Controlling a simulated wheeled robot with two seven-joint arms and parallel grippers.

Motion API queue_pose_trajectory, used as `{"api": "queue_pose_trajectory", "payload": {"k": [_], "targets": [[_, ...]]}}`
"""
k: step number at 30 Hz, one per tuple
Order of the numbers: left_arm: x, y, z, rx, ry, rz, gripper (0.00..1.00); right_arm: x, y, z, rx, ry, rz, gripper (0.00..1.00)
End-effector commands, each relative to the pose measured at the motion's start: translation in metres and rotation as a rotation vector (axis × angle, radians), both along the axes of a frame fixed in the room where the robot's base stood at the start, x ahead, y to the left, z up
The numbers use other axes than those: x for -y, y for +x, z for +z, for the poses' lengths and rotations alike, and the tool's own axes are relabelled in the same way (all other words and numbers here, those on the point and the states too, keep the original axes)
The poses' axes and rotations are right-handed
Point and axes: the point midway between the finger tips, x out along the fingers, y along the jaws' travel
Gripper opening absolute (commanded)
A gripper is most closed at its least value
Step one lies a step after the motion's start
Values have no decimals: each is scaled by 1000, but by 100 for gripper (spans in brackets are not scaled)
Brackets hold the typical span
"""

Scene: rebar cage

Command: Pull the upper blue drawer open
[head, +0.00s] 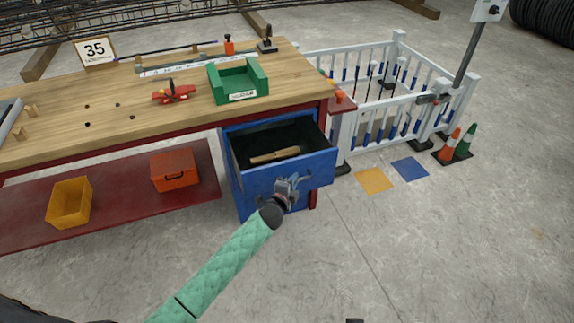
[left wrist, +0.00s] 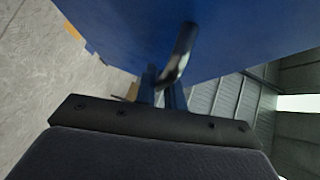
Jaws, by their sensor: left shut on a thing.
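The upper blue drawer (head: 262,180) stands pulled out of the blue cabinet under the right end of the workbench. Its dark inside shows, with a light wooden piece (head: 274,156) lying in it. My left gripper (head: 288,188) is at the drawer's front, shut on the drawer handle (left wrist: 181,52). In the left wrist view the blue drawer front (left wrist: 130,30) fills the top, with the metal handle running down to the fingers. My right gripper is not in view.
An orange toolbox (head: 174,170) and a yellow bin (head: 69,202) sit on the red lower shelf. A white fence (head: 385,122) and cones (head: 452,142) stand right. Floor in front is clear.

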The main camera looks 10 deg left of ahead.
Motion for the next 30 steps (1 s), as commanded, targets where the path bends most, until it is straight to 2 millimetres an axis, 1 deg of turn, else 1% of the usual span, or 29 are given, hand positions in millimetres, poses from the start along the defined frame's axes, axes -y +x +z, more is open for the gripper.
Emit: {"api": "queue_pose_trajectory", "payload": {"k": [1,3,9,15,26,27,28,30], "targets": [[6,-10,0,-3,-3,0,0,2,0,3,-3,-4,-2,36],[13,-20,0,-2,-2,0,0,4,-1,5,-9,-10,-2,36],[27,-41,0,-1,-1,1,0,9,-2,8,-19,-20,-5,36],[33,-49,-1,-1,0,1,0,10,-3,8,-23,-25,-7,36],[33,-50,-1,-1,0,1,0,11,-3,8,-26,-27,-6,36],[33,-50,-1,-1,0,1,13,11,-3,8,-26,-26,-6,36],[33,-50,-1,-1,0,1,19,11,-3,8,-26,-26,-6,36],[33,-50,-1,-1,0,1,20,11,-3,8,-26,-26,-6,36]]}}
